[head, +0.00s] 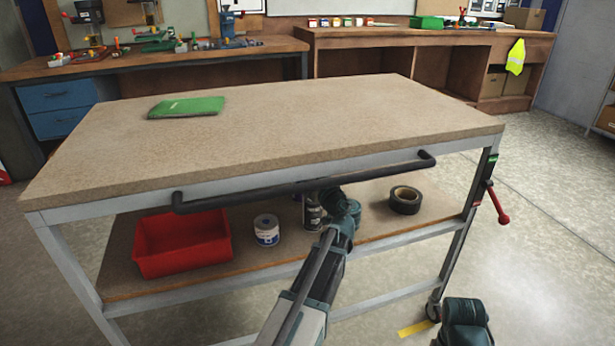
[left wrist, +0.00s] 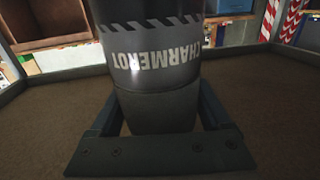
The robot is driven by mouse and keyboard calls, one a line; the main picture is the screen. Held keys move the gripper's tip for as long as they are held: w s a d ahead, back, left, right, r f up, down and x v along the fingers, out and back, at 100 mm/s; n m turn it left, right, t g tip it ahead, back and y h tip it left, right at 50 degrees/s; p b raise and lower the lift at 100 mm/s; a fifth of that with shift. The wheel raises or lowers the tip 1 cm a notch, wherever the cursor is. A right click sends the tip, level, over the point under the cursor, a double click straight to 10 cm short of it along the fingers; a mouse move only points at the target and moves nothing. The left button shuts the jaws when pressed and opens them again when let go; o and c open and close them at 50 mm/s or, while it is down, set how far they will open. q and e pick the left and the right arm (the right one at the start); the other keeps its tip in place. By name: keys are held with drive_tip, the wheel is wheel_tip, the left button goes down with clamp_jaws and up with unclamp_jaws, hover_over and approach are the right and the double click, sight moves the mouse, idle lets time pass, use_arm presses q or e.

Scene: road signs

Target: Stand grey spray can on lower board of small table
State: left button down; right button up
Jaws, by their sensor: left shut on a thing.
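The small table has a brown top (head: 290,110) and a lower board (head: 375,228) in a grey metal frame. My left gripper (head: 330,205) reaches in under the top, over the lower board. It is shut on the grey spray can (head: 312,214), which shows partly behind it and looks upright. In the left wrist view the can (left wrist: 155,70) sits between the two fingers, its lettering upside down in the picture. I cannot tell whether its base touches the board. My right gripper is not in view; only part of my right arm shows at the lower right.
On the lower board are a red bin (head: 180,243), a white and blue tin (head: 267,230) left of the can, and a black tape roll (head: 405,200) to the right. A black handle bar (head: 305,184) crosses the table's front.

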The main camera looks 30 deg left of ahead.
use_arm(q)
drive_tip(key=shift+f, duration=0.15)
unclamp_jaws()
drive_tip(key=shift+s+d+r, duration=0.15)
drive_tip(key=shift+r, duration=0.05)
drive_tip(key=v, duration=1.1)
drive_tip(key=shift+s+d, duration=0.2)
drive_tip(key=shift+d, duration=0.05)
drive_tip(key=shift+f, duration=0.1)
